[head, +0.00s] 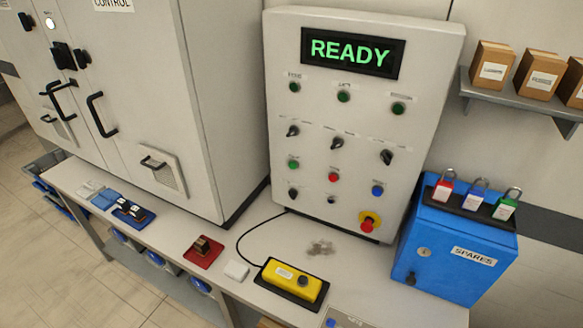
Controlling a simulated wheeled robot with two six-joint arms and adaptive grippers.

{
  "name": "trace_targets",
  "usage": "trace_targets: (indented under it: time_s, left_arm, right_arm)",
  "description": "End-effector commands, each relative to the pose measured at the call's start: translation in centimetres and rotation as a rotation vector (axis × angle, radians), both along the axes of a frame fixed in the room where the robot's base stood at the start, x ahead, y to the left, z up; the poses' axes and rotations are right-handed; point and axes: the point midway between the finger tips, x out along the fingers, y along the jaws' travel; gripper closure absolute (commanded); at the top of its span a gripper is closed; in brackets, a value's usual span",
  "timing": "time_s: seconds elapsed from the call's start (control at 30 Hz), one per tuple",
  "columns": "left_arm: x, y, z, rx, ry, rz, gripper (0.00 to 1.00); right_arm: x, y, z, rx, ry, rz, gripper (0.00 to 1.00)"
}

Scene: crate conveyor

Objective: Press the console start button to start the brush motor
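The grey console (325,115) stands upright on the bench, and its display (351,52) reads READY in green. A green button (293,165), a red button (333,177) and a blue button (378,190) sit in one row. Their small labels are too blurred to read, so I cannot confirm which is the start button. Three dark green round lamps or buttons (343,96) sit below the display, with black rotary switches (337,143) beneath them. A red emergency stop (369,224) on a yellow ring is at the lower right. Neither gripper shows.
A yellow control box (285,281) with a cable lies on the bench before the console. A red tray (203,253) and a white block (236,270) lie left of it. A blue SPARES box (455,250) with padlocks stands right. A grey control cabinet (225,110) stands left.

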Motion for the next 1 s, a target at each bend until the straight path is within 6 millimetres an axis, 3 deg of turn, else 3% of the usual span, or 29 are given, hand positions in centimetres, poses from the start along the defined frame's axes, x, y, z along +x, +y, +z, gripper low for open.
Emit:
trace_targets:
  time_s: [0.03,0.17,1.0]
  left_arm:
    - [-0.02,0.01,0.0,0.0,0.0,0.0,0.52]
    - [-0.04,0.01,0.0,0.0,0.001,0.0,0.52]
    - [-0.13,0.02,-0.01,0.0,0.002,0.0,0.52]
  right_arm:
    - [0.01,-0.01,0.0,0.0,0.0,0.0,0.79]
    - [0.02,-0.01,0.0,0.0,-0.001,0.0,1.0]
    - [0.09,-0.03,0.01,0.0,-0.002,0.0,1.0]
